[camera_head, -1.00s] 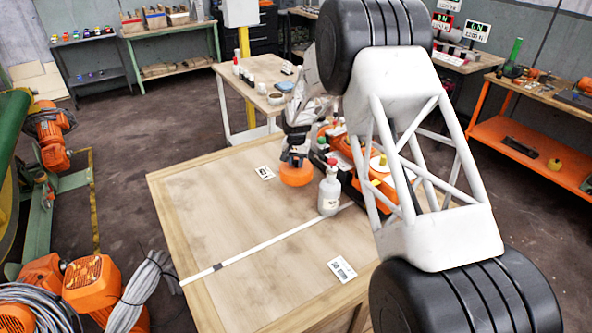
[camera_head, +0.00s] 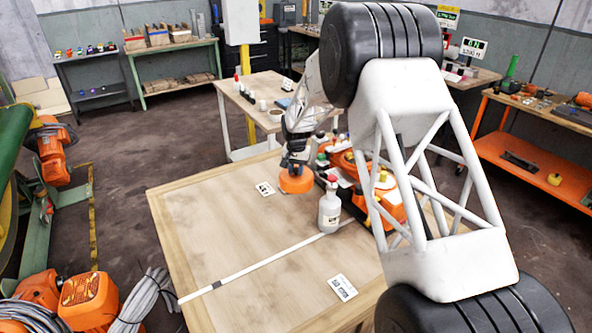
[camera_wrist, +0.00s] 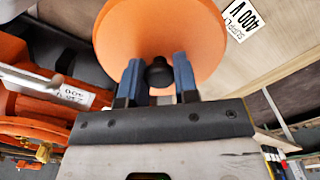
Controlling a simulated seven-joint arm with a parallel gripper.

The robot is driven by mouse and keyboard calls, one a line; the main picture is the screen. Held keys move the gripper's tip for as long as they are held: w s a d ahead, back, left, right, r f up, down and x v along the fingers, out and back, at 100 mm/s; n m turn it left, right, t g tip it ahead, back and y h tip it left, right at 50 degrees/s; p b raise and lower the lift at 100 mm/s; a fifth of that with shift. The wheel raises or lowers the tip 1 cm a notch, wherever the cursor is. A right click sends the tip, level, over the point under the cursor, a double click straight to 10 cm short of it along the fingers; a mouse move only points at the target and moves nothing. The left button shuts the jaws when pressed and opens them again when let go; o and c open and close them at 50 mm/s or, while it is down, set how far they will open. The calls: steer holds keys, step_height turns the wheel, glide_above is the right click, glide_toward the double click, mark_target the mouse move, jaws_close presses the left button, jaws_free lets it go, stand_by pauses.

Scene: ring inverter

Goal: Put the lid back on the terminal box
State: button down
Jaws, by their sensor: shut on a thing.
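The lid is an orange round piece (camera_head: 297,181) with a black knob, which shows in the wrist view (camera_wrist: 158,73). My gripper (camera_head: 296,164) is shut on this knob, a blue-tipped finger on each side of it. The lid hangs below the fingers, seemingly a little above the wooden table (camera_head: 235,235), left of the orange motor (camera_head: 391,205). The motor lies partly behind my arm. Its orange body also fills the left of the wrist view (camera_wrist: 30,85). I cannot make out the terminal box opening clearly.
A grey bottle with a red cap (camera_head: 330,209) stands close to the right of the lid, in front of the motor. A 400 V card (camera_head: 265,189) lies left of the lid, another card (camera_head: 342,287) nearer the front. The table's left half is clear apart from a white strip.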

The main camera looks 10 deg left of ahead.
steer(key=w+d+r+m, duration=0.3)
steer(key=w+r, duration=0.2)
steer(key=r, duration=0.3)
steer(key=w+d+r+m, duration=0.25)
steer(key=w+r, duration=0.35)
steer(key=r, duration=0.3)
steer(key=s+d+n, duration=0.3)
steer(key=d+n, duration=0.2)
steer(key=d, duration=1.2)
steer(key=shift+a+n, duration=0.1)
steer(key=shift+n, duration=0.15)
steer(key=shift+f, duration=3.1)
steer(key=shift+f, duration=0.2)
